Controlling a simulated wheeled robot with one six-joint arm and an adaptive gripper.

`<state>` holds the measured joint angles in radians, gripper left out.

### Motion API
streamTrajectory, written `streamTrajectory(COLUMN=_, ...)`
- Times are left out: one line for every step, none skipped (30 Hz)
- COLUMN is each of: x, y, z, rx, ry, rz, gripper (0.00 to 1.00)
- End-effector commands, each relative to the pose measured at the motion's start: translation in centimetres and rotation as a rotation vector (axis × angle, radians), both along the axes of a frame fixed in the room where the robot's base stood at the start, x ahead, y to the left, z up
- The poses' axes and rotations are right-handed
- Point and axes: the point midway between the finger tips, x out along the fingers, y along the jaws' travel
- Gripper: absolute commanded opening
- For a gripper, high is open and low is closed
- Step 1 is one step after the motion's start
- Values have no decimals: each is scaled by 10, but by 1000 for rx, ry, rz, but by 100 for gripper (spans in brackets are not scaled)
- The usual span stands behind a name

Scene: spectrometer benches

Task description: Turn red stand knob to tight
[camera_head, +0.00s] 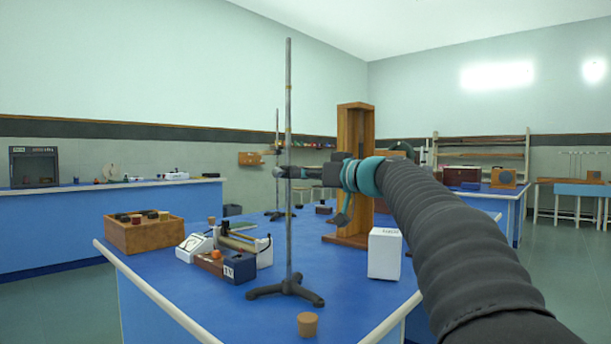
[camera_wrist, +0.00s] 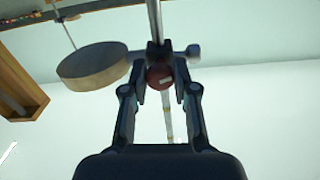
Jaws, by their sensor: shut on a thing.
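A tall metal stand rod (camera_head: 289,120) rises from a dark tripod base (camera_head: 287,289) on the blue bench. My gripper (camera_head: 284,172) is at the rod, a little above mid-height, at the end of my arm coming from the right. In the wrist view the red knob (camera_wrist: 159,76), with a small pale mark, sits between the fingertips of my gripper (camera_wrist: 160,72). The fingers are shut on it. The rod (camera_wrist: 154,18) shows just beyond. In the head view the knob is hidden by the gripper.
A wooden frame (camera_head: 356,120) stands behind my arm. A white box (camera_head: 384,254), a cork (camera_head: 307,324), a wooden box (camera_head: 143,235) and a dark box marked 5V (camera_head: 226,266) sit on the bench (camera_head: 190,295). A round disc (camera_wrist: 93,66) is near the left finger in the wrist view.

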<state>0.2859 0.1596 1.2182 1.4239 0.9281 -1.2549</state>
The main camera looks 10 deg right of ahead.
Motion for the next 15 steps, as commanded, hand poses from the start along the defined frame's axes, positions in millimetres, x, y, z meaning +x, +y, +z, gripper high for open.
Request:
streamTrajectory(x=0, y=0, z=-1, rx=20, ry=15, rz=0, gripper=0)
streamTrajectory(x=0, y=0, z=-1, rx=36, ry=26, rz=0, gripper=0)
streamTrajectory(x=0, y=0, z=-1, rx=58, ry=42, rz=0, gripper=0)
streamTrajectory(x=0, y=0, z=-1, rx=75, ry=55, rz=0, gripper=0)
streamTrajectory(x=0, y=0, z=-1, rx=95, ry=69, rz=0, gripper=0)
streamTrajectory(x=0, y=0, z=-1, rx=121, ry=88, rz=0, gripper=0)
streamTrajectory(x=0, y=0, z=-1, rx=142, ry=103, rz=0, gripper=0)
streamTrajectory(x=0, y=0, z=-1, rx=165, ry=120, rz=0, gripper=0)
streamTrajectory(x=0, y=0, z=-1, rx=196, ry=142, rz=0, gripper=0)
streamTrajectory(x=0, y=0, z=-1, rx=219, ry=159, rz=0, gripper=0)
streamTrajectory(x=0, y=0, z=-1, rx=242, ry=176, rz=0, gripper=0)
streamTrajectory(x=0, y=0, z=0, rx=274, ry=199, rz=0, gripper=0)
streamTrajectory(x=0, y=1, z=0, rx=297, ry=216, rz=0, gripper=0)
streamTrajectory(x=0, y=1, z=0, rx=320, ry=233, rz=0, gripper=0)
streamTrajectory(x=0, y=1, z=0, rx=351, ry=255, rz=0, gripper=0)
